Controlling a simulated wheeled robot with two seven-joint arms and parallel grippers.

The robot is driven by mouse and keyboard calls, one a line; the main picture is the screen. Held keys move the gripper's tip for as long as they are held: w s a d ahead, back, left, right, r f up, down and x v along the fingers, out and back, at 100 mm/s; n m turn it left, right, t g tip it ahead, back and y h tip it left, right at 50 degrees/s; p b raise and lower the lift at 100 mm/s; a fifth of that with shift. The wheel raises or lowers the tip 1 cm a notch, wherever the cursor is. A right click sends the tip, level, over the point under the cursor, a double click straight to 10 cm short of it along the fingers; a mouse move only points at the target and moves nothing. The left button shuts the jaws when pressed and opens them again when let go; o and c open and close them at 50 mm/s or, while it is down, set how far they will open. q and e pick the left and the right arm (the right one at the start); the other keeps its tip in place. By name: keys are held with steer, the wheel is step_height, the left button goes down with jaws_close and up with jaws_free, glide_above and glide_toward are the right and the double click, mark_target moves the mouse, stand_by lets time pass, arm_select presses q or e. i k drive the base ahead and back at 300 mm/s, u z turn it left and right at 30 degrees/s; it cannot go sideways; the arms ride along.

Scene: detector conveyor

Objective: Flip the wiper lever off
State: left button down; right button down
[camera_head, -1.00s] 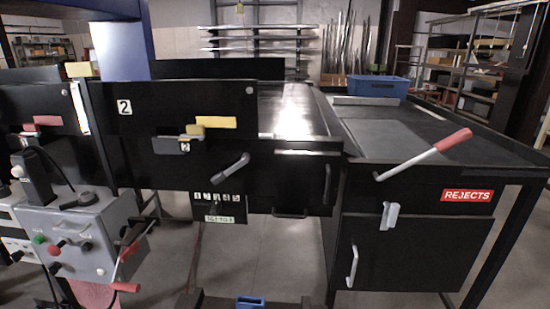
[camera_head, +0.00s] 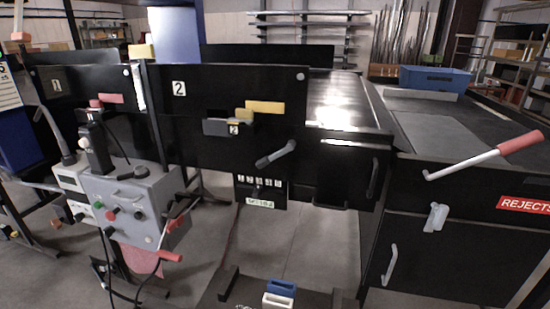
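No label for a wiper lever is readable, so I cannot tell which lever it is. A grey lever (camera_head: 275,153) is on the black panel marked 2 (camera_head: 215,90), tilted up to the right. A long lever with a red grip (camera_head: 519,142) slants up to the right over the rejects cabinet (camera_head: 455,235). Another grey lever (camera_head: 52,132) is at the left, by the panel marked 1 (camera_head: 85,88), tilted up to the left. Neither of my grippers is in view.
A grey control box (camera_head: 135,205) with coloured buttons stands at the left. A blue bin (camera_head: 435,79) sits on the right table. A blue and a white block-like piece (camera_head: 278,300) show low at the front. Bare floor (camera_head: 295,240) shows below the conveyor.

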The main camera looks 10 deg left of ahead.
mark_target(267, 160)
steer(key=k, duration=0.5)
steer(key=z, duration=0.7)
steer(key=i, duration=0.15)
steer(key=z, duration=0.05)
